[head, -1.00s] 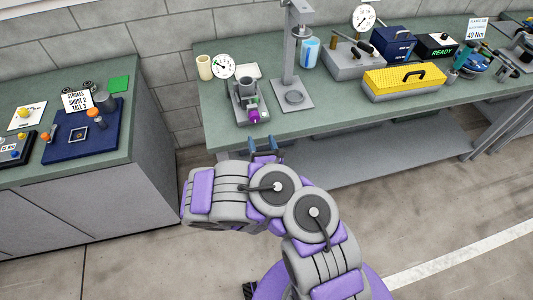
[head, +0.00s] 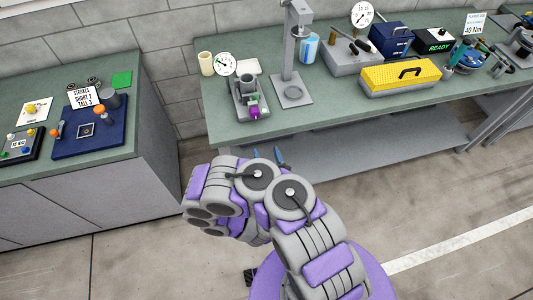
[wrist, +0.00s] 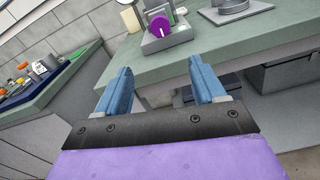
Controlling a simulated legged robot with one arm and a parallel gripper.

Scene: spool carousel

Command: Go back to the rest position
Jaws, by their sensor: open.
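My gripper (head: 266,156) shows its two blue fingertips just beyond my folded arm in the head view, in front of the long green bench (head: 330,122). In the wrist view my gripper (wrist: 160,88) is open, its blue fingers wide apart with nothing between them. The fingers are below and short of the bench edge. A small grey fixture with a purple knob (head: 255,113) stands on the bench beyond the fingers. The purple knob (wrist: 159,25) also shows above the gap between the fingers in the wrist view, apart from them.
A second green bench (head: 140,140) stands at the left with a blue board (head: 92,143) on it. A grey press (head: 293,60), a yellow box (head: 400,78) and a dial gauge (head: 226,64) are on the long bench. The floor in front (head: 130,255) is clear.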

